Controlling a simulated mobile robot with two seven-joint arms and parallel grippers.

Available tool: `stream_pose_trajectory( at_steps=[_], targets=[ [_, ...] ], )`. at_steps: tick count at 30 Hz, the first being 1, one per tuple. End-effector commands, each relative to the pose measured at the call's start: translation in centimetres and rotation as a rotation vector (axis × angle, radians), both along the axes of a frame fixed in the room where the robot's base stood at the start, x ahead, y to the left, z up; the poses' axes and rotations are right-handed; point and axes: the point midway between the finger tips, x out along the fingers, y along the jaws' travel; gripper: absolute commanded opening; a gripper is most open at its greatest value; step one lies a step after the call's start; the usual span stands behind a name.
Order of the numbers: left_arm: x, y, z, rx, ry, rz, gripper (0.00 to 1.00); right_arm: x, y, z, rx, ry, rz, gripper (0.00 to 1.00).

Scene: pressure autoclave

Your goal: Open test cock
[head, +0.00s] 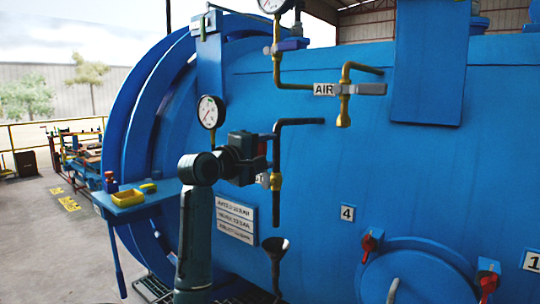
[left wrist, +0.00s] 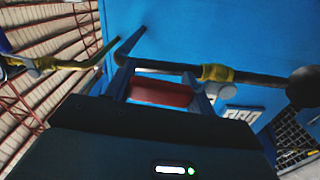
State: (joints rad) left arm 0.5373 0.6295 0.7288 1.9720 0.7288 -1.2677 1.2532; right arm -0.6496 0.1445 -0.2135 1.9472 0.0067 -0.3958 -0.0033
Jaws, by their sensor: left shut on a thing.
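The test cock is a brass valve (head: 276,181) on a dark vertical pipe against the blue autoclave shell. Its brass body (left wrist: 216,73) also shows in the left wrist view. My left gripper (head: 266,148) is at the pipe, just above and left of the brass body. In the left wrist view its two fingers stand on either side of a red handle (left wrist: 160,93), and the gripper is shut on it. My forearm and wrist hide part of the valve and its label in the head view. My right gripper is not in view.
A dark funnel (head: 275,244) stands below the cock. A pressure gauge (head: 211,112) is left of it. The AIR valve (head: 344,105) is up and right. Red-handled clamps (head: 369,243) surround a round hatch at lower right.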

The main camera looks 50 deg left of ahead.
Motion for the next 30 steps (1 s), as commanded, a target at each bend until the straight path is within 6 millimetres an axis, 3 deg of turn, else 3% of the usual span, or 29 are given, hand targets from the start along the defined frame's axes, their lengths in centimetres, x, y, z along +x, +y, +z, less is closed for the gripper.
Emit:
stream_pose_trajectory(
  at_steps=[9, 24, 25, 28, 30],
  targets=[
    [-0.24, 0.98, 0.17, -0.102, -0.028, 0.004, 0.14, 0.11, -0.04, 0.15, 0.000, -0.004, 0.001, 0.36],
    [-0.29, 1.15, 0.21, -0.122, -0.036, 0.004, 0.13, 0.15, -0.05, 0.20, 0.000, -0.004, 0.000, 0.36],
    [-0.30, 1.15, 0.21, -0.122, -0.036, 0.004, 0.56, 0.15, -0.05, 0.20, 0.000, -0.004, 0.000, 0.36],
    [-0.29, 1.12, 0.18, -0.121, -0.033, 0.003, 0.64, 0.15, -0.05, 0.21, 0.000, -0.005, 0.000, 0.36],
    [-0.28, 1.11, 0.15, -0.120, -0.032, 0.004, 0.64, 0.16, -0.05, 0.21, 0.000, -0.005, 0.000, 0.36]
  ],
)
